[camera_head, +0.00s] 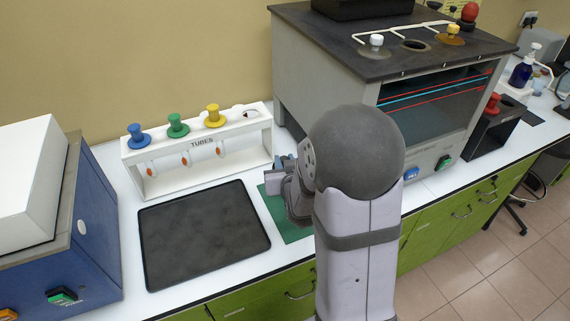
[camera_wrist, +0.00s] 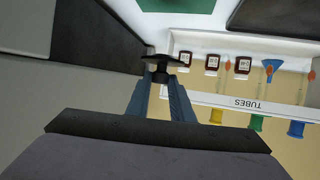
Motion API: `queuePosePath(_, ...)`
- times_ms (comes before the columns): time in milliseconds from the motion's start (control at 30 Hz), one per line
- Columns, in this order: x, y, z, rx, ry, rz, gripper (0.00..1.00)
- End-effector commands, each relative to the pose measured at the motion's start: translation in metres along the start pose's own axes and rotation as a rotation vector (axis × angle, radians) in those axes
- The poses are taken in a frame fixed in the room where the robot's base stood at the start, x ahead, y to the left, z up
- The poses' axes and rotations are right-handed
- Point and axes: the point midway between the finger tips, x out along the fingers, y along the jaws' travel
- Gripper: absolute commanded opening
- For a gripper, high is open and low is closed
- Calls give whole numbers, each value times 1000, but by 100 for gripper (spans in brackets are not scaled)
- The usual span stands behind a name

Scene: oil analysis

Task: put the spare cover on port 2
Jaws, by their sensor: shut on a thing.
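My gripper (camera_head: 284,178) is low over the green mat, partly hidden by my arm. In the wrist view my gripper (camera_wrist: 160,82) has its two blue fingers closed on the stem of a small black cover (camera_wrist: 163,59) with a wide, thin flange. The cover is not clear in the head view. The dark-topped machine (camera_head: 335,30) at the back has an uncovered round port (camera_head: 414,45) in its top, between a white-knobbed cover (camera_head: 376,42) and a yellow-knobbed cover (camera_head: 453,34). No port number is readable.
A white TUBES rack (camera_head: 200,158) holds blue, green and yellow tops. A black tray (camera_head: 203,230) lies in front of it, beside the green mat (camera_head: 290,228). A blue machine (camera_head: 85,235) stands left. A red-knobbed item (camera_head: 492,103) sits in a dark stand right.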

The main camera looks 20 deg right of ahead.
Motion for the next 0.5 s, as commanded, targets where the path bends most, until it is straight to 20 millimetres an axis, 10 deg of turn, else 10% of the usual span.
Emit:
queuePosePath(267, -8, 7, -52, 11, 12, 26, 0)
queuePosePath(500, -29, 21, -144, 27, 14, 63, 0)
